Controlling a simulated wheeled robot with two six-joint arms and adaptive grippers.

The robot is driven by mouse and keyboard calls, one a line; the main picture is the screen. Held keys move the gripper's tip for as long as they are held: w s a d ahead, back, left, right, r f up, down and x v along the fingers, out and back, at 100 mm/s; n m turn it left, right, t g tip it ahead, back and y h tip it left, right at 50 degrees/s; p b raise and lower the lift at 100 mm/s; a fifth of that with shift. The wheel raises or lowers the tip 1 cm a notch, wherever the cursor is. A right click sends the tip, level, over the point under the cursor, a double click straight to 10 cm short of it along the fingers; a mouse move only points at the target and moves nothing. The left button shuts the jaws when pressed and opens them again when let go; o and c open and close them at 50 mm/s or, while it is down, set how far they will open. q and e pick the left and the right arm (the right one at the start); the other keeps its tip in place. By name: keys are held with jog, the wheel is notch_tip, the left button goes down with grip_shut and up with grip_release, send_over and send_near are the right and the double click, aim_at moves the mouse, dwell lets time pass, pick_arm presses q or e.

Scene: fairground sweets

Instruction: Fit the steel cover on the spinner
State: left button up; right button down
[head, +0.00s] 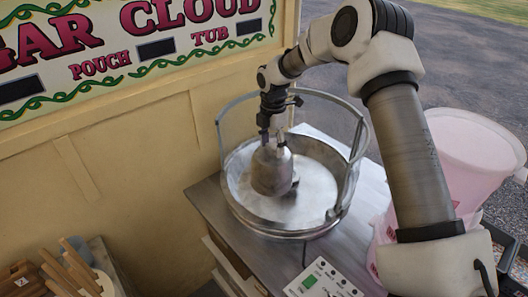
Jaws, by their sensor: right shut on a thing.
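The steel cover (271,175) is a grey, dome-shaped metal piece in the head view, inside the wide round metal bowl (318,205). My right gripper (271,143) reaches down from above and is shut on the top of the cover. The cover looks roughly upright near the middle of the bowl. The spinner is not clearly visible; the cover hides the bowl's centre. A small dark patch shows just right of the cover, and I cannot tell whether it is spinner or shadow. Whether the cover touches anything below it cannot be told. My left gripper is out of view.
A raised metal guard rail (361,137) rings the bowl. A control panel with a green button (322,279) sits in front. Pink tubs (470,150) stand at the right. Wooden sticks (68,268) are at lower left. A cream wall with a sign (130,45) stands behind.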

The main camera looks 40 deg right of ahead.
jog(key=w+d+f, duration=0.1)
jog(key=w+d, duration=0.2)
jog(key=d, duration=0.4)
jog(key=w+d+f, duration=0.1)
jog(key=w+d, duration=0.3)
jog(key=d, duration=0.2)
notch_tip(320, 180, down, 11)
jog(key=b, duration=0.4)
jog(key=shift+s+b, duration=0.1)
jog(key=shift+b, duration=0.25)
jog(key=shift+f+b, duration=0.5)
jog(key=shift+f, duration=0.1)
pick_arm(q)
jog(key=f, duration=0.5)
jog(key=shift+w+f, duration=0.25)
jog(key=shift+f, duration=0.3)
pick_arm(e)
jog(key=shift+s, duration=0.1)
pick_arm(q)
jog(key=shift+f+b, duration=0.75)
jog(key=shift+b, duration=0.1)
pick_arm(e)
jog(key=shift+f, duration=0.35)
